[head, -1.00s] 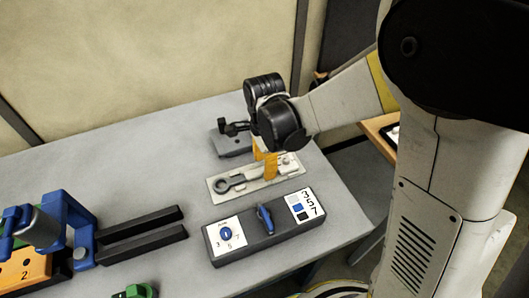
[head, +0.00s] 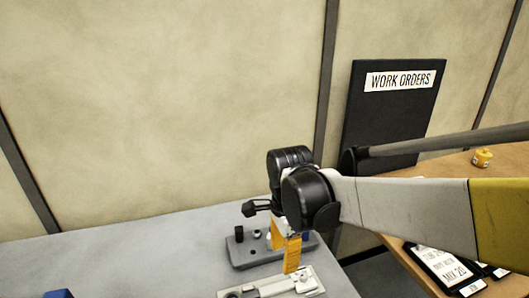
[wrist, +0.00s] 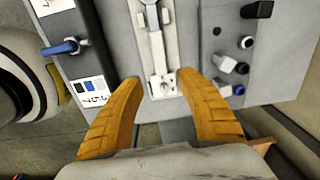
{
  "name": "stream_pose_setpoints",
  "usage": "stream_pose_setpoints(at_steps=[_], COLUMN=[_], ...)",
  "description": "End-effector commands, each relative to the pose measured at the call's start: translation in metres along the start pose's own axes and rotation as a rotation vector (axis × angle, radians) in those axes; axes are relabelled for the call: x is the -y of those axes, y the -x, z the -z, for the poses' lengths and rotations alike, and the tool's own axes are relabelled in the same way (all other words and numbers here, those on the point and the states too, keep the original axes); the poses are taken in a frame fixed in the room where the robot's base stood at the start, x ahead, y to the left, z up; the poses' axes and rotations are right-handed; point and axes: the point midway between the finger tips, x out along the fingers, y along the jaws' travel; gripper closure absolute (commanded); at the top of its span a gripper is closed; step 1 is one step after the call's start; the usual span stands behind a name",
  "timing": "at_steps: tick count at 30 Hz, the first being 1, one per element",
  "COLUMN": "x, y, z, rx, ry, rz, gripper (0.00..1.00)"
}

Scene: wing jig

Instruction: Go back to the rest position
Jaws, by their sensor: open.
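My gripper (head: 285,246) hangs above the grey table (head: 120,262) near its right end in the head view. The plate also shows low in the head view (head: 272,290), partly cut off by the frame edge. I cannot tell the exact height of the fingers above it.
A dark grey block (head: 244,254) with several knobs stands behind the plate. A grey box with a blue lever (wrist: 62,47) is at the wrist view's left. A wooden desk (head: 412,262) with cards and a black WORK ORDERS board (head: 388,115) are at the right. The wall is behind.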

Motion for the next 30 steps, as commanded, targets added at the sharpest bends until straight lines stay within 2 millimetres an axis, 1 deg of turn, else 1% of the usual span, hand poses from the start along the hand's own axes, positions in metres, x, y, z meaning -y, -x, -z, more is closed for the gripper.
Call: stream_pose_setpoints(at_steps=[2,5,9,12,15,18,21,24,30], x=[-0.010,-0.030,-0.064,-0.088,-0.109,-0.125,-0.134,-0.139,-0.139], y=[0.009,0.024,0.043,0.051,0.053,0.053,0.052,0.051,0.051], z=[0.009,0.025,0.050,0.065,0.076,0.084,0.089,0.092,0.092], rx=[-0.003,-0.022,-0.104,-0.199,-0.306,-0.405,-0.476,-0.516,-0.521], ry=[0.067,0.229,0.521,0.730,0.917,1.064,1.161,1.213,1.220], rz=[0.035,0.111,0.239,0.312,0.358,0.378,0.383,0.382,0.381], gripper=[0.56,0.56,0.56,0.56,0.56,0.56,0.56,0.56,0.56])
